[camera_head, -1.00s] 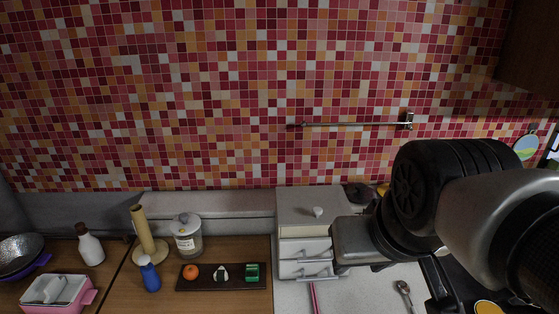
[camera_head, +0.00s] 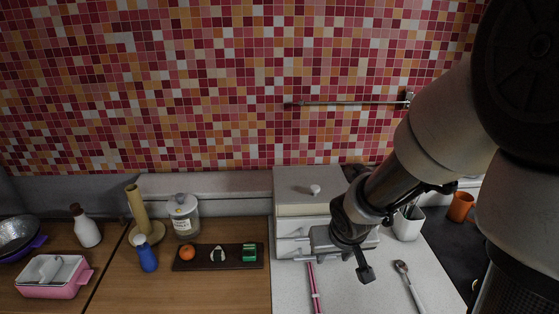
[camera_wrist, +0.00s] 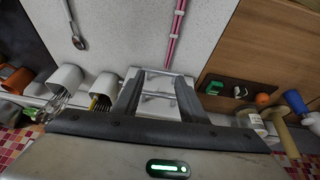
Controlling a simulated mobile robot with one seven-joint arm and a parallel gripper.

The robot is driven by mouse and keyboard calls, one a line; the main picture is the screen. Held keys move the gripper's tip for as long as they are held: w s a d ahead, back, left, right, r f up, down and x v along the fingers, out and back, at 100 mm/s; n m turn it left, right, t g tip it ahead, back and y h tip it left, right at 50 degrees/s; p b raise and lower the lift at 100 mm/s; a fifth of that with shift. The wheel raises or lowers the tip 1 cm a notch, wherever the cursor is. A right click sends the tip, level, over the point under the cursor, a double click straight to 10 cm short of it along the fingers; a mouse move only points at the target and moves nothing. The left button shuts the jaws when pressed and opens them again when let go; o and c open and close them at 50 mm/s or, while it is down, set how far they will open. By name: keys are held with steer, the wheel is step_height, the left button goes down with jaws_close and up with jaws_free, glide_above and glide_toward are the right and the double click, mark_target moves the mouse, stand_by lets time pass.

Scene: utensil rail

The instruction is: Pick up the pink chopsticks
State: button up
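The pink chopsticks (camera_head: 314,289) lie on the light speckled counter, in front of the small white drawer unit, running toward the lower edge of the head view. They also show at the top of the wrist view (camera_wrist: 175,32), lying side by side with light bands. My gripper (camera_head: 345,258) is above the counter, just right of the chopsticks' far end and in front of the drawers. In the wrist view my gripper (camera_wrist: 160,74) has its two dark fingers apart with nothing between them. The chopsticks are clear of the fingers.
A metal spoon (camera_head: 408,284) lies right of the chopsticks. White utensil cups (camera_wrist: 65,79) and an orange mug (camera_head: 460,207) stand farther right. The drawer unit (camera_head: 300,205) stands behind my gripper. A dark tray (camera_head: 188,264) with food sits left on a wooden counter.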

step_height(320, 180, down, 3)
steer(key=a, duration=0.2)
steer(key=b, duration=0.8)
glide_toward(313, 282)
steer(key=shift+w+d+f+y, duration=0.15)
steer(key=shift+f+y, duration=0.15)
steer(key=shift+f, duration=0.45)
steer(key=shift+b+x, duration=1.6)
steer(key=shift+x, duration=1.25)
steer(key=shift+w+d+r, duration=0.1)
steer(key=shift+w+r, duration=0.05)
steer(key=shift+c, duration=0.3)
jaws_close()
